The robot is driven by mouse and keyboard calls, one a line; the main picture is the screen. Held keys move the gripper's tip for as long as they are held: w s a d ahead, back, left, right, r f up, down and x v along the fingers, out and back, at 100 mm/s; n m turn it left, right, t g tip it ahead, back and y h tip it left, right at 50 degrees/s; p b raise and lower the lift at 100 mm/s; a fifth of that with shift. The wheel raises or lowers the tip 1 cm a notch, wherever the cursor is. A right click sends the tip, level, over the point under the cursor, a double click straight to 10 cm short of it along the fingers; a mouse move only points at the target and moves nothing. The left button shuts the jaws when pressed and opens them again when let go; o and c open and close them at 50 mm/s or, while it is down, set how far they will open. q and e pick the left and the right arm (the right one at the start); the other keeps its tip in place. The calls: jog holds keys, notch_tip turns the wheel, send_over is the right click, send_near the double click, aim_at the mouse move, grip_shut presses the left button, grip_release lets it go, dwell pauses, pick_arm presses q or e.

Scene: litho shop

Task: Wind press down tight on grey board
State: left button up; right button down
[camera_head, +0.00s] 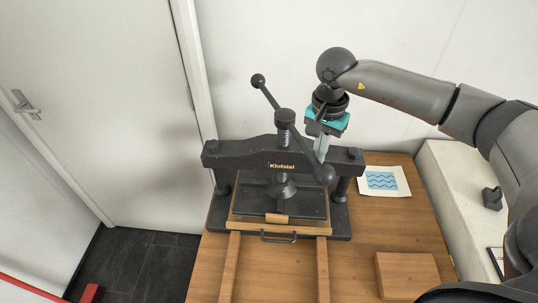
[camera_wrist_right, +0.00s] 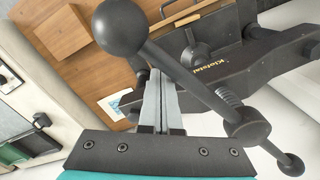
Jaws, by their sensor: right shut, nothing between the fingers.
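The black press (camera_head: 233,153), marked "Klofstal", stands on the wooden table. Its bar handle (camera_head: 268,95) crosses the top of the screw (camera_head: 285,118) with a ball knob at each end. One knob (camera_head: 325,175) is at the front right; it shows large in the right wrist view (camera_wrist_right: 120,27). The pressing plate hangs over the bed (camera_head: 252,205). I cannot make out the grey board or whether the plate touches it. My right gripper (camera_head: 319,155) is shut and empty, pointing down beside the bar near the front knob. Contact with the bar is unclear. My left gripper is out of view.
A sheet with blue waves (camera_head: 382,181) lies right of the press. A wooden block (camera_head: 407,272) lies at the table's front right. Two wooden rails (camera_head: 322,265) run forward from the press. A white wall stands close behind; a pale side counter (camera_head: 455,190) is at right.

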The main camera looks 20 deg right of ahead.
jog(key=w+a+b, duration=0.1)
jog(key=a, duration=0.8)
jog(key=shift+w+f+b, duration=0.15)
jog(key=shift+w+b, duration=0.15)
jog(key=shift+w, duration=0.1)
jog(key=shift+a, duration=0.1)
notch_tip(320, 180, up, 9)
jog(key=s+d+p, duration=0.1)
jog(key=d+p, duration=0.1)
jog(key=p, duration=0.2)
jog(key=shift+d+p, duration=0.3)
jog(key=shift+p, duration=0.1)
jog(key=shift+s, duration=0.1)
